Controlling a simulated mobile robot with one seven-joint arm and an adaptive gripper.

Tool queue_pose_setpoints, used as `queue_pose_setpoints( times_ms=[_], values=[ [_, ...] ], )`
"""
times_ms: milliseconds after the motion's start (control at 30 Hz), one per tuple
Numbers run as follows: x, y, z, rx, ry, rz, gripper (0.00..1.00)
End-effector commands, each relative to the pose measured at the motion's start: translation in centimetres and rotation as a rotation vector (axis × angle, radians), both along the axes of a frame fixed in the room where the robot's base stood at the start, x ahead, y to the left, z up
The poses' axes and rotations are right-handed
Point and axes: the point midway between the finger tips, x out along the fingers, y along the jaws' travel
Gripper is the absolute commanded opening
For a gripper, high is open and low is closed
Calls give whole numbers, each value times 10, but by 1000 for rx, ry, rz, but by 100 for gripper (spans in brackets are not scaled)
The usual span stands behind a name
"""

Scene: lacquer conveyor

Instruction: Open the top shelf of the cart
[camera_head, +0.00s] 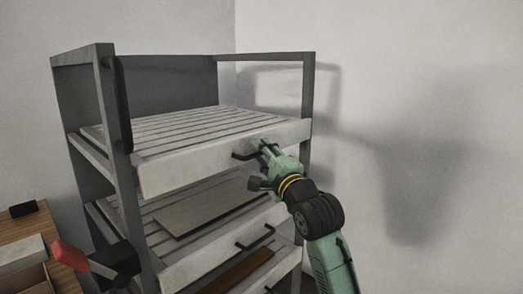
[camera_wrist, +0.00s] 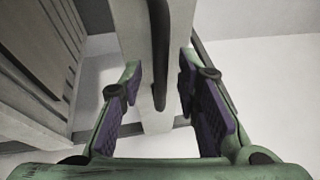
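The cart (camera_head: 105,130) is a grey frame with slatted shelves that have pale front boards. The top shelf (camera_head: 190,165) has a dark bar handle (camera_head: 242,155) right of the middle of its front board. My gripper (camera_head: 262,150) is at this handle, reaching in from the lower right. In the wrist view, the handle (camera_wrist: 160,45) and the pale front board (camera_wrist: 130,25) lie between the two purple-padded fingers. My gripper (camera_wrist: 160,85) is open, with gaps visible on both sides of the handle. Contact with the handle cannot be made out.
A lower shelf (camera_head: 185,265) with its own dark handle holds a flat board (camera_head: 208,207). A dark vertical handle (camera_head: 121,105) is on the cart's left post. A wooden table (camera_head: 20,228) and a red-and-black object (camera_head: 70,255) are at lower left. White wall stands behind and right.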

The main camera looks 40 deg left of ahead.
Motion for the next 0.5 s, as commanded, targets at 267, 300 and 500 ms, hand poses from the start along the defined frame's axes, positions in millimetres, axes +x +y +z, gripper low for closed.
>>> queue_pose_setpoints(
  times_ms=[267,300,500],
  values=[
    [3,6,2,1,-2,0,30],
    [3,6,1,1,-2,0,30],
    [3,6,1,0,-1,0,21]
  ],
)
